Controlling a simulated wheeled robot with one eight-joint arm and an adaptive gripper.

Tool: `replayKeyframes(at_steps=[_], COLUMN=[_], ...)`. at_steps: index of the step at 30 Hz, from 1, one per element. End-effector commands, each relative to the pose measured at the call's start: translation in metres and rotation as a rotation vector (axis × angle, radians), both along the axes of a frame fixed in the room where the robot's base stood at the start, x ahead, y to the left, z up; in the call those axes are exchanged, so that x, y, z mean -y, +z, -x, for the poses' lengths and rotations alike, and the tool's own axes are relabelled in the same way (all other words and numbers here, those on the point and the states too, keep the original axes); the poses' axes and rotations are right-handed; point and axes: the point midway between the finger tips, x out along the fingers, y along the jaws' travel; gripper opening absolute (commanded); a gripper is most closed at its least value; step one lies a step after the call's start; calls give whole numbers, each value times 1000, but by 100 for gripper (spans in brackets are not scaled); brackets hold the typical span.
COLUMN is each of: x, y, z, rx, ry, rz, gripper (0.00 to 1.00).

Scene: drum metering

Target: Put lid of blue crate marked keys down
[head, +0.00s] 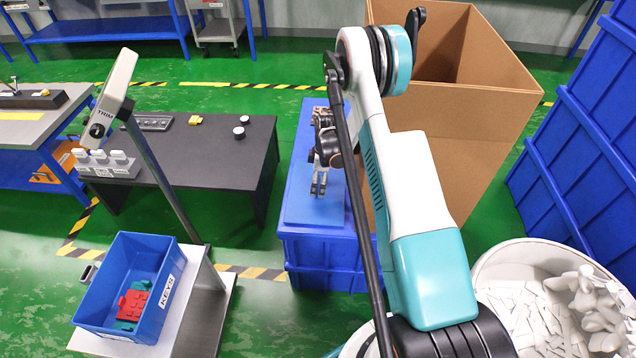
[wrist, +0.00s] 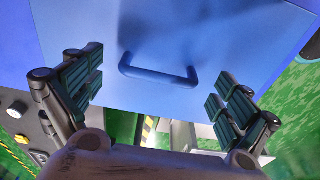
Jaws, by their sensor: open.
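The blue crate marked KEYS (head: 128,285) stands open on a pale stand at the lower left in the head view. Red and teal pieces (head: 135,302) lie inside it. A flat lighter-blue lid (head: 305,212) lies on top of a large dark-blue box (head: 320,262) in the middle. In the wrist view the lid (wrist: 225,35) shows a blue bar handle (wrist: 158,75). My gripper (head: 319,188) is over the lid. Its fingers are spread wide on either side of the handle, and nothing is held between them. The exact gap to the lid cannot be told.
A dark table (head: 205,160) with small parts stands left of the box. A tilted TRIM device (head: 112,95) on a post rises before it. A tall cardboard box (head: 460,120) stands behind my arm. A white drum (head: 560,258) of pale scraps is at lower right.

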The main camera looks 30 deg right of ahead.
Motion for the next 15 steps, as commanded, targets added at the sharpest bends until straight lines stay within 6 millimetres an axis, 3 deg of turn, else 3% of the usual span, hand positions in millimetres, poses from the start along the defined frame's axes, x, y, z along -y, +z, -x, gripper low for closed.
replayKeyframes(at_steps=[6, 15], x=[4, 6], y=[41, 62], z=[3, 4], rx=[0, 0], ry=[-1, 0], rz=[0, 0], gripper=[96, 96])
